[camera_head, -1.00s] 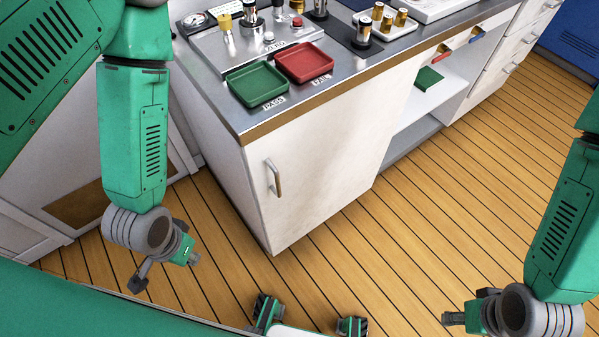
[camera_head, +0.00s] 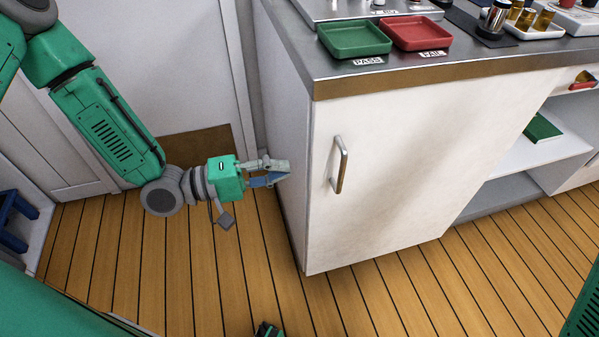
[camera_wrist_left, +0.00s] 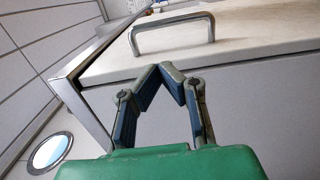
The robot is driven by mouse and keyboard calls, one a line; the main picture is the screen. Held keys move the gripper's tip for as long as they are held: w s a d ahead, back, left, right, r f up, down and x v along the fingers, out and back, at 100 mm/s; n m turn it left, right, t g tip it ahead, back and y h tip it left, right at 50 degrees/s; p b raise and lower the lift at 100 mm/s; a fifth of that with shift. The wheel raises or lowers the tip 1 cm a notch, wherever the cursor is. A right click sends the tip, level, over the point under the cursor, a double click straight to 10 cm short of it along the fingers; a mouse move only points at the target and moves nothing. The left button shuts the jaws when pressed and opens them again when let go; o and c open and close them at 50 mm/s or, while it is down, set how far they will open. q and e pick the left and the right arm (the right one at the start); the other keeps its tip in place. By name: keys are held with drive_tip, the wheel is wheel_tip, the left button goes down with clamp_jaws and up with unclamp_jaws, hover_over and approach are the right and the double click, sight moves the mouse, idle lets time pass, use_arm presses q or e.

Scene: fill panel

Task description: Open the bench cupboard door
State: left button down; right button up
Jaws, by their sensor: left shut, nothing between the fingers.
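The white cupboard door (camera_head: 400,160) is closed at the near end of the bench. Its upright metal handle (camera_head: 340,164) is near the door's left edge. My left gripper (camera_head: 284,172) is left of the door's edge, pointing right toward the handle, with a gap between them. Its fingertips meet and hold nothing. In the left wrist view the fingertips (camera_wrist_left: 170,68) are just below the handle (camera_wrist_left: 173,34) in the picture, apart from it, with the door panel (camera_wrist_left: 240,35) behind.
An open shelf (camera_head: 530,155) is right of the door. Plank floor (camera_head: 400,290) in front is clear.

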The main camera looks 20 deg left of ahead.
sight(328, 162)
use_arm(q)
drive_tip(key=b+x, duration=0.2)
drive_tip(key=x, duration=0.6)
drive_tip(key=shift+d+f, duration=0.15)
drive_tip(key=shift+d, duration=0.1)
drive_tip(key=shift+w+d, duration=0.25)
drive_tip(key=shift+d, duration=0.05)
drive_tip(key=shift+s, duration=0.1)
